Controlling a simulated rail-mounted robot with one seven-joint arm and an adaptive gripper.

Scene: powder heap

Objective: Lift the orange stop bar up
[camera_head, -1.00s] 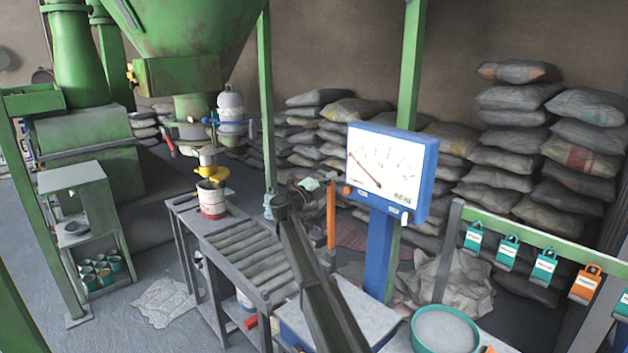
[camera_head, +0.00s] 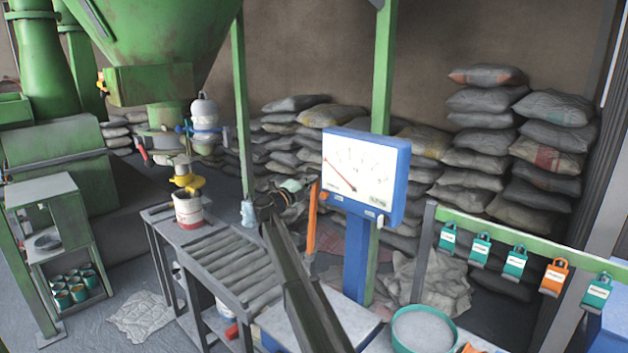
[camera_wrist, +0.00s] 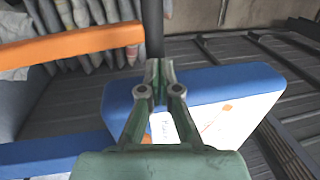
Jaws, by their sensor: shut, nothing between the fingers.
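The orange stop bar (camera_head: 312,220) stands near upright, its top leaning slightly right, between the roller table and the dial scale. In the wrist view the orange bar (camera_wrist: 70,46) crosses the upper left, and its end lies just left of my fingertips. My gripper (camera_head: 308,186) is beside the bar's top in the head view, partly hidden and small. The wrist view shows my gripper (camera_wrist: 158,66) with its green fingers together and nothing between them. I cannot tell whether the fingers touch the bar.
The blue-framed dial scale (camera_head: 366,175) stands right beside the bar and lies close under my fingers in the wrist view (camera_wrist: 200,100). The roller table (camera_head: 225,265) holds a red-and-white pail (camera_head: 188,211). A teal bowl (camera_head: 422,330) is at front right. Sacks (camera_head: 485,160) are stacked behind.

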